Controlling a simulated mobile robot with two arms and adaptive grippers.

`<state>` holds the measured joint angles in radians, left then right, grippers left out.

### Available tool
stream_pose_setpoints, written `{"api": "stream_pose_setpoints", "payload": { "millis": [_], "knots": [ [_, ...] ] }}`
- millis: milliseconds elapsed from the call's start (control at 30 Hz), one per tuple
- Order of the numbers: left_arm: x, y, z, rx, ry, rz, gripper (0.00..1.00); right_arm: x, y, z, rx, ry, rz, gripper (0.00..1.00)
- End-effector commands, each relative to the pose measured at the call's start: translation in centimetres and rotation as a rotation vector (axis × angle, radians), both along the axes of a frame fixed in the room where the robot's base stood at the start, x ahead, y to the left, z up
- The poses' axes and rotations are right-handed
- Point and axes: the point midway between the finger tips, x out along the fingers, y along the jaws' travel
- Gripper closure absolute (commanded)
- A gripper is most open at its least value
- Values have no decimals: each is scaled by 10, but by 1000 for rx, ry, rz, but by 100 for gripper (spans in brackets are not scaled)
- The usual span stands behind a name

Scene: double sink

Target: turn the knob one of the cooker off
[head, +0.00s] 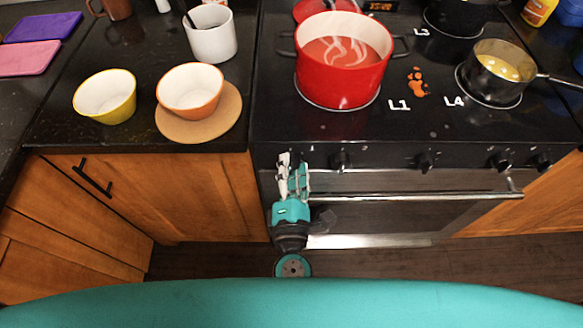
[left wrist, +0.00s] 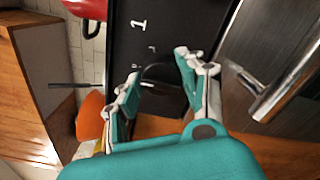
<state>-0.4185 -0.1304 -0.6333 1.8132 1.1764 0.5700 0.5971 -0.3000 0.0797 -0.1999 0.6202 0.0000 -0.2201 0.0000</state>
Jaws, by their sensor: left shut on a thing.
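The cooker (head: 440,135) has a black front panel with a row of dark knobs below the hob. The left one is marked 1, and in the head view my left gripper (head: 293,162) covers it. In the left wrist view my left gripper (left wrist: 158,72) has its fingers on either side of the dark knob one (left wrist: 160,74), just below the white 1. The fingers are shut on the knob. The knob's pointer direction is hard to make out. My right gripper is not in view.
The oven handle (head: 420,196) runs across below the knobs, close to the left gripper. A steaming red pot (head: 340,85) sits on L1 and a metal pan (head: 493,88) on L4. Bowls (head: 105,105) and a white mug (head: 212,42) stand on the left counter.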

Motion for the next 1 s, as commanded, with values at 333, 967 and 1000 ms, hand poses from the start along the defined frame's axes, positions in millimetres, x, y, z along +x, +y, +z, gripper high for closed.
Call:
{"api": "stream_pose_setpoints", "payload": {
  "millis": [333,967,1000],
  "knots": [
    [-1,0,-2,-1,4,0,54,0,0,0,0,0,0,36],
    [-26,0,-2,2,4,-3,36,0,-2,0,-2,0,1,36],
    [-34,0,-2,2,4,-3,36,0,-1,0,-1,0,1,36]
  ]
}}
